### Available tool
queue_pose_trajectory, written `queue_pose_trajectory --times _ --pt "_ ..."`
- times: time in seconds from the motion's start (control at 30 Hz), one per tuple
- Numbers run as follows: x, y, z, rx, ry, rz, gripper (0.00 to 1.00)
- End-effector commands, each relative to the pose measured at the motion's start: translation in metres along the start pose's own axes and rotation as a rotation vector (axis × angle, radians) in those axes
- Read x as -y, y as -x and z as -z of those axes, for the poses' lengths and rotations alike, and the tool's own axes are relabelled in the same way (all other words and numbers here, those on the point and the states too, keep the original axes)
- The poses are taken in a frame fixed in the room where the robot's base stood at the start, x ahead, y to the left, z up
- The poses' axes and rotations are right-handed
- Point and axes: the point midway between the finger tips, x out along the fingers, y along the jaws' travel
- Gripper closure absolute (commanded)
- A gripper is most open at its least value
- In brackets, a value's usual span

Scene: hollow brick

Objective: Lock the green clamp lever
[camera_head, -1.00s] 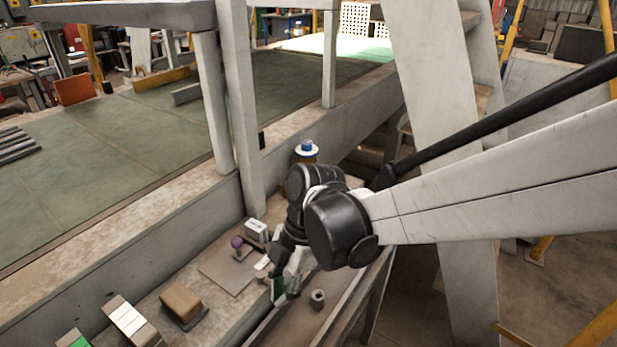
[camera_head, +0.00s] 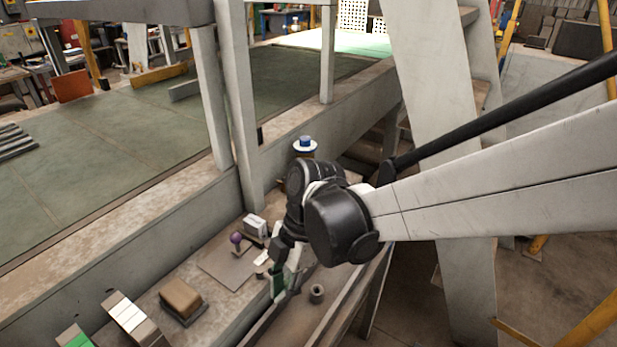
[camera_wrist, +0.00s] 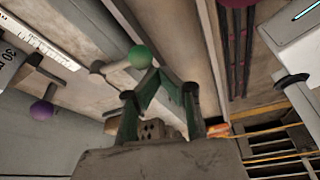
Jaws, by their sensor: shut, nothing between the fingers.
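The green ball knob (camera_wrist: 139,57) of a clamp lever shows in the wrist view, on a pale metal arm running to its left. My gripper (camera_wrist: 157,74) has green-sided fingers that meet at their tips. The tips are close to the knob, just below and right of it in the picture; I cannot tell whether they touch it. Nothing is held. In the head view my gripper (camera_head: 278,287) hangs low over the bench front, and I cannot make out the green knob there.
A purple ball knob (camera_wrist: 41,112) is at the left in the wrist view; it also shows in the head view (camera_head: 236,238), beside a white block (camera_head: 255,226). A brown block (camera_head: 182,299) sits left along the bench. A small grey cylinder (camera_head: 316,293) stands right of my gripper.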

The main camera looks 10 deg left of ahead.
Motion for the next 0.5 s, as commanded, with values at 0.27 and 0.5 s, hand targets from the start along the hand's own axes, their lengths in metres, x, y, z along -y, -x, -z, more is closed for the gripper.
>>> queue_pose_trajectory --times 0.27,0.5 --pt "0.007 0.027 0.019 -0.003 -0.003 -0.001 1.00" --pt "-0.001 0.070 0.021 -0.004 -0.001 -0.001 1.00"
